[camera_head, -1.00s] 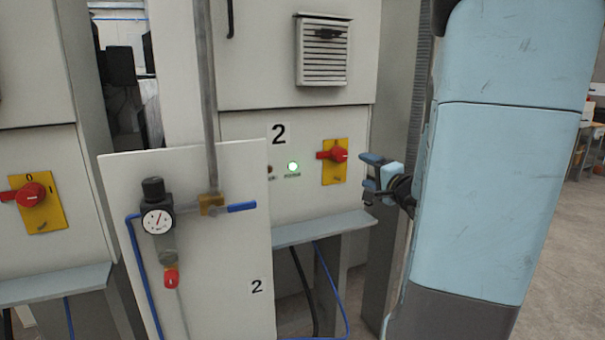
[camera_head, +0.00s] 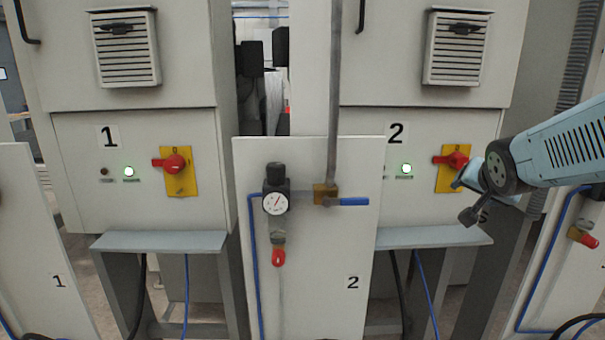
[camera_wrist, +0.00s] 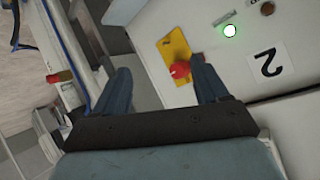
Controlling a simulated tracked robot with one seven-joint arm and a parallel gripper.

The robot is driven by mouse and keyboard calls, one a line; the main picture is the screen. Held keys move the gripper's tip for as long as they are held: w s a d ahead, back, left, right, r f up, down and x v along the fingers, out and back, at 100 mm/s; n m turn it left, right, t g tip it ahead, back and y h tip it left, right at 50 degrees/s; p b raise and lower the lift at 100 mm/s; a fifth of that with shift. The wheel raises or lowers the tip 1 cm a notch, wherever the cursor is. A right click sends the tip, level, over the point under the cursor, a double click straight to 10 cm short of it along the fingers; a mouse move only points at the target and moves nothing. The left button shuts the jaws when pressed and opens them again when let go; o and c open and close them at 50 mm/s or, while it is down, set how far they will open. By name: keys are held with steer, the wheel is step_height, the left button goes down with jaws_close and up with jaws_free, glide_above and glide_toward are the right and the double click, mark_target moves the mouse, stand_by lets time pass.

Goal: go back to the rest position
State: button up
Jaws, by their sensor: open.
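My gripper (camera_head: 463,201) is at the right in the head view, open and empty, in front of the lower right part of cabinet 2 (camera_head: 365,122). The red rotary switch (camera_head: 457,161) on its yellow plate (camera_head: 451,181) is just above and behind the fingers. In the wrist view, my two dark blue fingers (camera_wrist: 163,85) are spread apart. The red switch knob (camera_wrist: 180,69) shows between them, nearer the right finger, and nothing is held. Whether a finger touches the plate cannot be told. My forearm reaches in from the right edge.
Cabinet 1 (camera_head: 75,130) stands at left, its green lamp (camera_head: 129,172) lit. Cabinet 2's green lamp (camera_head: 406,169) is lit too. A white panel (camera_head: 320,235) with a gauge (camera_head: 277,203), blue lever (camera_head: 353,202) and pipe stands in front. Another panel (camera_head: 570,235) is at far right.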

steer(key=s+a+f+n+g+y, duration=0.1)
steer(key=s+a+n+g+y, duration=0.2)
steer(key=s+a, duration=0.9)
steer(key=s+n+g, duration=0.2)
steer(key=n, duration=0.2)
steer(key=shift+n+y, duration=0.3)
steer(key=shift+n, duration=0.1)
steer(key=shift+a, duration=0.1)
